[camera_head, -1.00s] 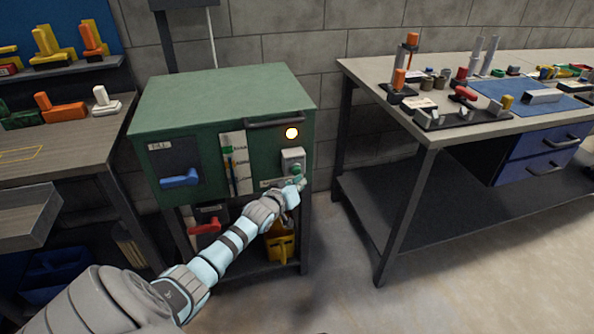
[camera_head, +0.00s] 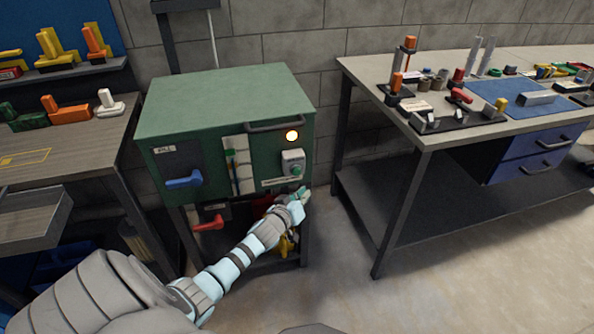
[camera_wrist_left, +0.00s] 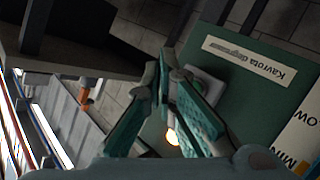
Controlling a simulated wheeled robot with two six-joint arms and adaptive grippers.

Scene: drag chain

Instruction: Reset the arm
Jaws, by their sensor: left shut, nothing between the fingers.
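My left arm reaches from the lower left of the head view to the green cabinet (camera_head: 222,102). Its left gripper (camera_head: 304,194) is shut and empty, just below the grey button box (camera_head: 292,160) with its green button (camera_head: 297,170). In the left wrist view the teal fingers (camera_wrist_left: 166,72) point at the cabinet's green front (camera_wrist_left: 250,105). They partly cover the button box (camera_wrist_left: 208,86). A lit lamp (camera_wrist_left: 172,137) shows between the fingers. My right gripper is not in view.
A red handle (camera_head: 208,223) is below. A workbench (camera_head: 360,68) with tools stands right, another bench (camera_head: 75,150) left.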

